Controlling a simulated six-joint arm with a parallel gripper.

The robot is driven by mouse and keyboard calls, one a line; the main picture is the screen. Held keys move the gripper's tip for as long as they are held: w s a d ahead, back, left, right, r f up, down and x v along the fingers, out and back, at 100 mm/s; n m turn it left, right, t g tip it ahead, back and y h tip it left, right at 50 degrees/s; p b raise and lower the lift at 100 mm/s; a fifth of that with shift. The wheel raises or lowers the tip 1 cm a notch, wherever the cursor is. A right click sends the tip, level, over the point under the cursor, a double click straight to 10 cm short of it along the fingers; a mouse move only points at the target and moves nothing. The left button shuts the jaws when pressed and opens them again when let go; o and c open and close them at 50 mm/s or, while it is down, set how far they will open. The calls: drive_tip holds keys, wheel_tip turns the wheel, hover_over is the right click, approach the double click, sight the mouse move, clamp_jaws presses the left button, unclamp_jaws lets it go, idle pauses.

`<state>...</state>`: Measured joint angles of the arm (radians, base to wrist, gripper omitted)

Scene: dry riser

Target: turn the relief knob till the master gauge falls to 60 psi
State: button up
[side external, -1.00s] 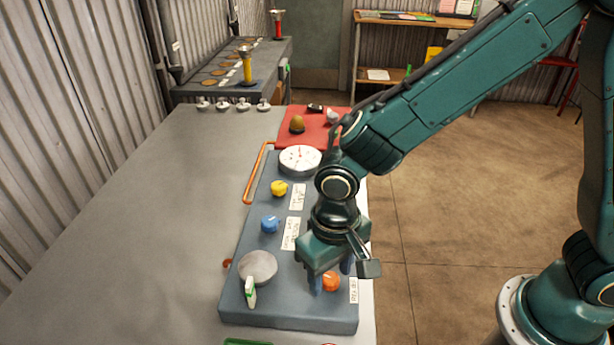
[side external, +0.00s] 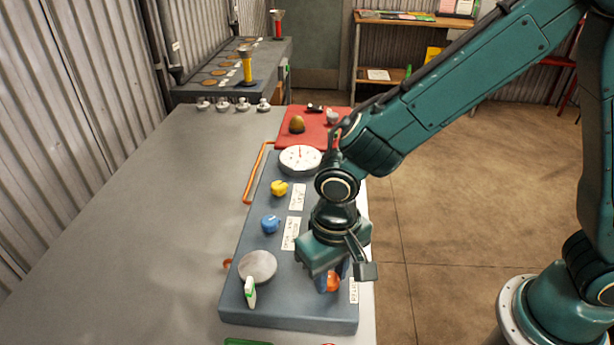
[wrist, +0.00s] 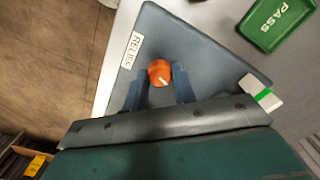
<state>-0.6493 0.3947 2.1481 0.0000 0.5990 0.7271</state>
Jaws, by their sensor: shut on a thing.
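The orange relief knob (side external: 333,282) sits near the front right corner of the grey-blue panel (side external: 290,318). In the wrist view the knob (wrist: 160,72) carries a pale pointer mark, beside a label reading RELIEF (wrist: 130,50). My gripper (side external: 334,278) points down over the panel, its two blue fingers shut on the knob from either side. The fingers also show in the wrist view (wrist: 159,88). The white master gauge (side external: 300,160) lies face up at the panel's far end. Its needle is small and its reading cannot be made out.
A yellow knob (side external: 279,188) and a blue knob (side external: 270,224) stand along the panel. A round grey disc (side external: 257,266) and a white-green piece (side external: 250,292) are at its near left. A red mat (side external: 320,138) holds small items behind. The table's left side is clear.

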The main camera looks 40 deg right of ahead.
sight(331, 277)
drive_tip(key=shift+m, duration=0.3)
drive_tip(key=m, duration=0.8)
drive_tip(key=shift+m, duration=0.3)
drive_tip(key=o, duration=1)
drive_tip(key=shift+r, duration=0.1)
wheel_tip(331, 277, up, 14)
idle(0.4)
